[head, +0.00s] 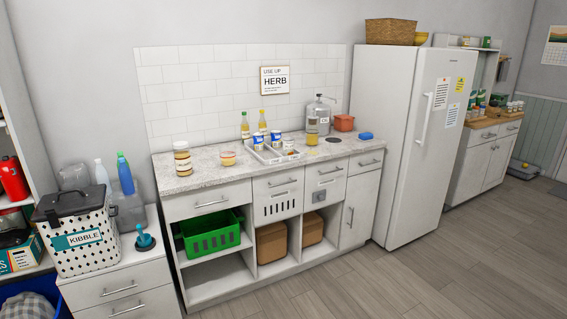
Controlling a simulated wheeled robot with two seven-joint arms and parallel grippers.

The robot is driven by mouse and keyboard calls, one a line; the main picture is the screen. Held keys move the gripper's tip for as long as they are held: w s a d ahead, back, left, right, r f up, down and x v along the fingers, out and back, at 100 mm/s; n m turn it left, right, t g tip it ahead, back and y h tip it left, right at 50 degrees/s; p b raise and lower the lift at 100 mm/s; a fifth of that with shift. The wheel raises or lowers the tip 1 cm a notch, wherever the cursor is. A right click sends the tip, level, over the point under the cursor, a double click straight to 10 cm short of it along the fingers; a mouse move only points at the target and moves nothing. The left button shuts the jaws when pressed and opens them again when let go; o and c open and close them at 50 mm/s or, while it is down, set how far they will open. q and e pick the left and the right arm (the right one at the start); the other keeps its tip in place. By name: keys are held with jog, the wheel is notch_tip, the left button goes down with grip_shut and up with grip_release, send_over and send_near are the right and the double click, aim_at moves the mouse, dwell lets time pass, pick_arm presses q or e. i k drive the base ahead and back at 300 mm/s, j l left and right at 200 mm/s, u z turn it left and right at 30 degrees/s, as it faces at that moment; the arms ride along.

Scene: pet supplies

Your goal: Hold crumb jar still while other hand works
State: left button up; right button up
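No thing in view is clearly labelled as the crumb jar. A jar with a pale lid and a tan band (183,158) stands upright at the left end of the grey counter (207,176). Either could be the crumb jar; I cannot tell which. Nothing is touching either jar from my side. Neither of my grippers is in view.
A tub (228,158) and a tray (289,157) with small containers are on the counter. Bottles (245,125) stand behind. An orange pot (344,123) and blue item (366,135) are at right. A kibble bin (95,262) is at left. The floor in front is clear.

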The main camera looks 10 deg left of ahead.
aim_at(182, 158)
jog(key=i+j, duration=0.2)
jog(key=j, duration=0.15)
jog(key=i+j, duration=0.15)
jog(key=j, duration=0.2)
jog(key=i+j, duration=0.4)
jog(key=j, duration=0.25)
jog(key=i+j, duration=0.15)
jog(key=j, duration=0.2)
